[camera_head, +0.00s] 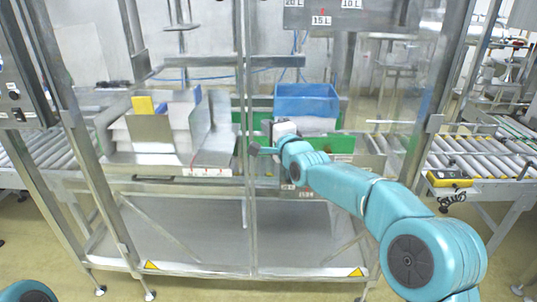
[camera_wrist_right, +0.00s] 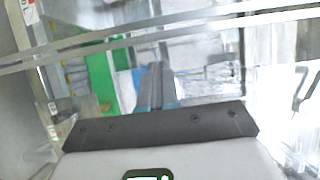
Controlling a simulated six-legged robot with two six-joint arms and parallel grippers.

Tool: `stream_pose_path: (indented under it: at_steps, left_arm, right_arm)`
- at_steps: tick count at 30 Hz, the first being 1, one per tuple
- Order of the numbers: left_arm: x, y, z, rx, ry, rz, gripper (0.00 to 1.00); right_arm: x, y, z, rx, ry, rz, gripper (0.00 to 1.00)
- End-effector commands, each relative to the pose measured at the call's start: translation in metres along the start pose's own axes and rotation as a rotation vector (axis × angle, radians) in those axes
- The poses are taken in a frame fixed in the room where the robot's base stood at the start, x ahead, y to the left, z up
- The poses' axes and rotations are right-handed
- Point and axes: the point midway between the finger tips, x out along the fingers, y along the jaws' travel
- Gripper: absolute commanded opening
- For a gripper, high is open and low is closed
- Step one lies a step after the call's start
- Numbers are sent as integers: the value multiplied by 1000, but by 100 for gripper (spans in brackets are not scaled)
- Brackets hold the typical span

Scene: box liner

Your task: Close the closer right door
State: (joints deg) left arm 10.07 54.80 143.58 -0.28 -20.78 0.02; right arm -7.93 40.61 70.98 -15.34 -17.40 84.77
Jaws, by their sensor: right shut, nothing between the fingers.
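The closer right door (camera_head: 385,95) is a clear panel on the right of the machine's front. Thin metal uprights (camera_head: 247,75) run down near the middle of the front. I cannot tell whether the door is fully shut or slightly ajar. My right gripper (camera_head: 262,150) is shut and empty, just right of these uprights. Contact with them is unclear. In the right wrist view its dark fingers (camera_wrist_right: 155,87) are together, with metal bars (camera_wrist_right: 110,42) crossing beyond them. My left gripper is out of view.
Inside the machine are a blue bin (camera_head: 306,100), green parts (camera_head: 338,144) and metal trays with a yellow item (camera_head: 143,105). Roller conveyors (camera_head: 480,155) flank the machine. A yellow control box (camera_head: 449,178) hangs at the right. The floor in front is clear.

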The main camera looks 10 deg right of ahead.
Motion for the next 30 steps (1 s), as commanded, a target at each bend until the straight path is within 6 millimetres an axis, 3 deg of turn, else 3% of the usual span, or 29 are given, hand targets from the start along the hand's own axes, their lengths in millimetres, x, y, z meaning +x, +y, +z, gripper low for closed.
stream_pose_path:
  at_steps: [3,19,24,26,29,30]
  left_arm:
    - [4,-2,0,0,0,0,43]
    - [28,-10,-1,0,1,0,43]
    - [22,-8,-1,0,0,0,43]
    - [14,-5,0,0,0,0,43]
    - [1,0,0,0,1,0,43]
    - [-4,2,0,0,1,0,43]
  right_arm:
    - [0,4,2,1,-2,6,0]
    - [-75,5,40,1,-4,7,0]
    - [-85,6,35,2,14,19,0]
    - [-81,20,21,5,35,58,0]
    - [-80,81,5,15,57,187,0]
    - [-84,112,1,21,60,256,0]
